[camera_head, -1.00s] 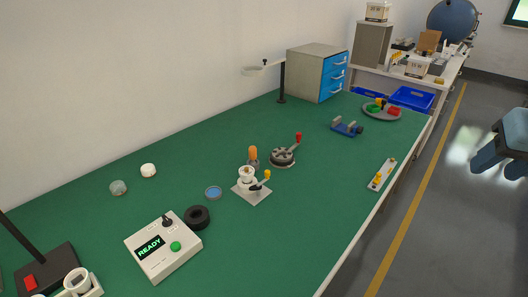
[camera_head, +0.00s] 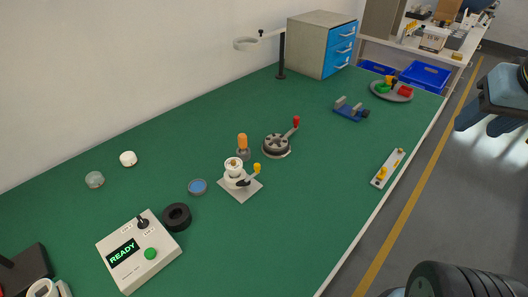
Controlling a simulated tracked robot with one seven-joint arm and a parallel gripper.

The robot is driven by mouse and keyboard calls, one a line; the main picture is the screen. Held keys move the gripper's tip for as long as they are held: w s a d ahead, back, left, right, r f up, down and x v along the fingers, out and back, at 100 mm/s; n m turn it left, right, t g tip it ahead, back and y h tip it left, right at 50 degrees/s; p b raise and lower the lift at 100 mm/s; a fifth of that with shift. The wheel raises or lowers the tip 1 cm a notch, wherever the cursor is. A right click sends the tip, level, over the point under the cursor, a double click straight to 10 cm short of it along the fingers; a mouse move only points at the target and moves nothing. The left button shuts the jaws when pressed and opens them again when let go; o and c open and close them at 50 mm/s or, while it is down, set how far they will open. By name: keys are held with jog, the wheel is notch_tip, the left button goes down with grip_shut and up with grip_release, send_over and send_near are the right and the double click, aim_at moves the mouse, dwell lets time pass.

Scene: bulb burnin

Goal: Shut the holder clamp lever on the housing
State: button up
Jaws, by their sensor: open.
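The housing (camera_head: 236,171) is a small white cylinder with a brownish centre on top, standing upright on a light square plate (camera_head: 241,195) near the middle of the green bench. A dark clamp lever (camera_head: 247,181) with a yellow knob (camera_head: 257,168) sticks out to the right of the housing, its knob end raised. Whether it touches the housing wall is too small to tell. My gripper is not in view, and nothing touches the housing or the lever.
An amber-topped piece (camera_head: 242,142) stands just behind the housing, and a round dark device (camera_head: 277,145) with a red-knobbed lever is to its right. A blue dish (camera_head: 198,187), black ring (camera_head: 176,217) and READY box (camera_head: 139,252) lie left. Bench in front is clear.

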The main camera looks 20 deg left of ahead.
jog(key=w+a+n+g+y, duration=0.1)
jog(key=w+a+n+g, duration=0.1)
jog(key=w+a+n, duration=0.4)
jog(key=n+g+h, duration=0.1)
jog(key=n+g, duration=0.3)
jog(key=n, duration=1.2)
send_over(257, 165)
notch_tip(257, 165, down, 15)
jog(key=shift+m, duration=0.3)
notch_tip(257, 165, down, 13)
jog(key=shift+f, duration=0.15)
